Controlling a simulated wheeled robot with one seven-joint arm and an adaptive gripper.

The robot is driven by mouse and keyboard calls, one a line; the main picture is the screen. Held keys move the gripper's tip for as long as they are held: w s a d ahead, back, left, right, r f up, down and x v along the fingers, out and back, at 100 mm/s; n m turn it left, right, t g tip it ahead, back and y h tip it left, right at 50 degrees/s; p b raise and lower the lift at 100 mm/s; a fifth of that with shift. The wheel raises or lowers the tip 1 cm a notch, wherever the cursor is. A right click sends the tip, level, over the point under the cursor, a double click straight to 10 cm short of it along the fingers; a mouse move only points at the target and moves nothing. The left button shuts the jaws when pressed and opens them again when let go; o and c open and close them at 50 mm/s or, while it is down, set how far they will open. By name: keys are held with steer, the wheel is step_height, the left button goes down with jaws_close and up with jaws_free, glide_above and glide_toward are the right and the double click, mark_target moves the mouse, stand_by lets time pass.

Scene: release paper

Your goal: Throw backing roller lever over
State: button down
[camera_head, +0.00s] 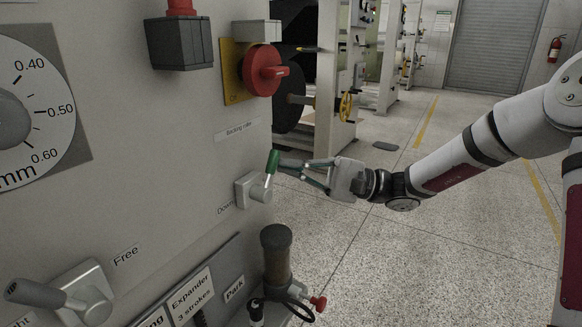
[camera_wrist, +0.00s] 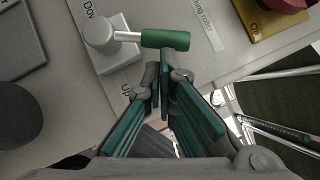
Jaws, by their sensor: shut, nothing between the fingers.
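The backing roller lever has a green grip (camera_head: 272,162) on a thin metal stem, rising from a grey base (camera_head: 250,190) on the panel below the "Backing roller" label (camera_head: 238,130). A "Down" label (camera_head: 225,204) is at the base's lower left. In the wrist view the green grip (camera_wrist: 166,39) points right from its round hub (camera_wrist: 99,32), and an "Up" label (camera_wrist: 127,89) shows by the base. My gripper (camera_head: 284,166) is shut and empty, its tips (camera_wrist: 163,60) close beside the grip on its right in the head view. I cannot tell whether they touch.
A red rotary switch (camera_head: 263,70) on a yellow plate is above the lever. A grey "Free" lever (camera_head: 50,297) is at lower left. A brown cylinder (camera_head: 276,254) with a red knob (camera_head: 318,303) stands below. Open floor (camera_head: 400,240) lies to the right.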

steer(key=shift+s+r+n, duration=0.1)
steer(key=shift+r+n, duration=0.1)
steer(key=shift+n, duration=0.2)
steer(key=s+a+r+n+h, duration=0.3)
steer(key=n+h, duration=0.3)
steer(key=n, duration=0.2)
steer(key=shift+s+r+n+p, duration=0.35)
steer(key=shift+s+n+p, duration=0.1)
steer(key=shift+s, duration=0.4)
steer(key=shift+a, duration=0.1)
steer(key=w+r+p+v, duration=0.1)
steer(key=p+v, duration=0.3)
steer(key=v, duration=0.9)
steer(key=shift+w, duration=0.8)
steer(key=shift+a, duration=0.15)
